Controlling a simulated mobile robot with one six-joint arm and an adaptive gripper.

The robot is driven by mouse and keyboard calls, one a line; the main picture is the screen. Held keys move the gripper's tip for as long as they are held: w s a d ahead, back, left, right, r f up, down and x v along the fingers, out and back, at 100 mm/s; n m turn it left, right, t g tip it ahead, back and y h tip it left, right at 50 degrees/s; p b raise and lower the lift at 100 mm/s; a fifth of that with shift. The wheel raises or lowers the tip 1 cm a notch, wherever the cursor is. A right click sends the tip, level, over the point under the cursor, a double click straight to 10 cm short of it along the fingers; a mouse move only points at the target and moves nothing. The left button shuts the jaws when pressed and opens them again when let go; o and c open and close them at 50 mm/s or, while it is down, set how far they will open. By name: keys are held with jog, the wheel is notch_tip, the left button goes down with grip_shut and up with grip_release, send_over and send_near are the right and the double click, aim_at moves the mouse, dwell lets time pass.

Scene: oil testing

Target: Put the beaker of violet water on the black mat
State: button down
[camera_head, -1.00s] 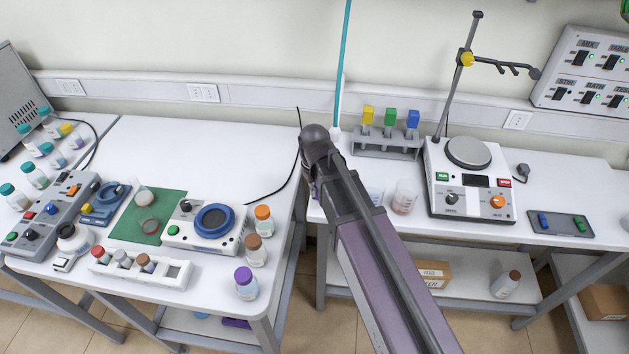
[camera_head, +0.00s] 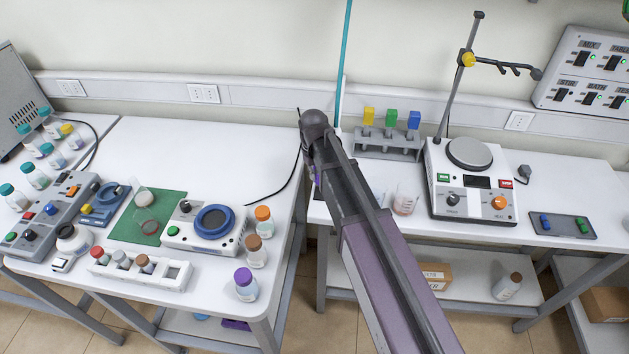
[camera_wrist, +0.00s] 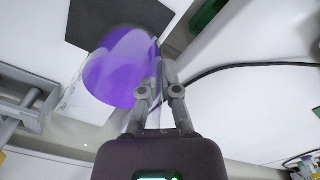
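The beaker of violet water (camera_wrist: 115,72) is large in the wrist view. My gripper (camera_wrist: 162,68) has its fingertips close together at the beaker's wall, on its right side, and appears shut on it. In the head view only a small violet sliver of the beaker (camera_head: 317,180) shows beside my arm; the gripper is hidden behind the arm there. The black mat (camera_wrist: 84,24) shows in the wrist view as a dark square beyond the beaker, partly covered by it. I cannot tell the gap between beaker and mat.
A grey rack (camera_head: 388,146) with coloured blocks and a stirrer with a stand (camera_head: 470,190) stand on the right table. Another beaker (camera_head: 405,200) is close to my arm's right. A black cable (camera_head: 278,188) crosses the left table's edge. A gap separates the tables.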

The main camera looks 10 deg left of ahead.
jog(key=shift+w+f+b, duration=0.15)
jog(key=shift+f+b, duration=0.75)
jog(key=shift+w+f+b, duration=0.1)
jog(key=shift+f+b, duration=0.8)
jog(key=shift+f, duration=0.15)
jog(key=c, duration=0.8)
grip_release()
jog(key=shift+a, duration=0.1)
notch_tip(320, 180, up, 12)
jog(key=p, duration=1.2)
jog(key=shift+r, duration=0.2)
jog(key=shift+s+a, duration=0.1)
